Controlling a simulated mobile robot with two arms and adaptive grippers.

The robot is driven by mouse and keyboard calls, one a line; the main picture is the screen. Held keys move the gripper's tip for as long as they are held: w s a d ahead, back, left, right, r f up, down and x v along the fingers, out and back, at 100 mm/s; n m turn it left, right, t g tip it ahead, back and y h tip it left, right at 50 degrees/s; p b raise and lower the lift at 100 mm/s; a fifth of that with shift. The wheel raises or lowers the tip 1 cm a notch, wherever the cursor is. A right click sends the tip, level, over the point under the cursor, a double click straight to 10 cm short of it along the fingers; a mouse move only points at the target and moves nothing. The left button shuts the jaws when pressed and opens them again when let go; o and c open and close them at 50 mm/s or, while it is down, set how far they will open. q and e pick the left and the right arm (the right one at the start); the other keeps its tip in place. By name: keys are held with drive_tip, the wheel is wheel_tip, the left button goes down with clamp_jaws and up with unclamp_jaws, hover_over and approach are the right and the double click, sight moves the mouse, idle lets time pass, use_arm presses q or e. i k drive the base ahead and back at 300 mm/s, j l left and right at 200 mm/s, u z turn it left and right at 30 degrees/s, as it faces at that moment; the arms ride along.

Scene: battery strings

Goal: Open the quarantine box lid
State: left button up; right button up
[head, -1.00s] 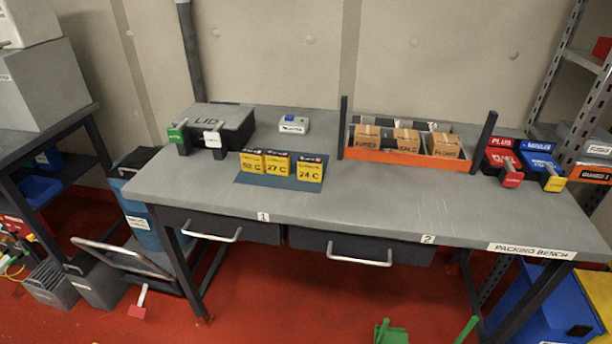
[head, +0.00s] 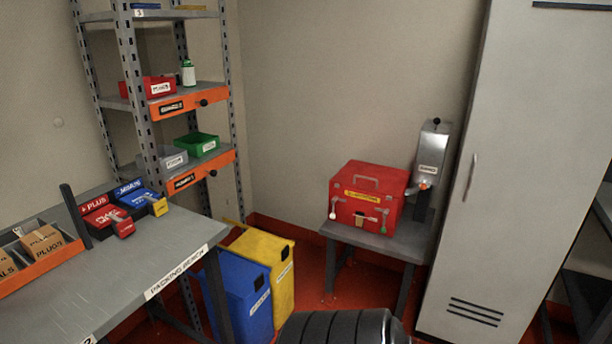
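A red box (head: 367,196) stands on a small grey table in the right half of the head view. It has a yellow label on its front, too small to read, and looks like the quarantine box. Its lid is shut, with a handle (head: 365,182) near the top edge. Neither of my grippers is in view.
The small table (head: 400,243) also bears a grey dispenser-like unit (head: 431,160) right of the box. A tall grey locker (head: 505,150) stands right. Blue (head: 243,296) and yellow (head: 268,262) bins stand between the packing bench (head: 150,255) and small table. Shelving (head: 190,100) is behind.

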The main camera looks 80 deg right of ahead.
sight(390, 182)
drive_tip(key=z, duration=2.95)
drive_tip(key=i+l, duration=0.2)
drive_tip(key=i, duration=0.2)
drive_tip(key=i+l, duration=0.2)
drive_tip(key=i, duration=0.2)
drive_tip(key=j+u, duration=0.05)
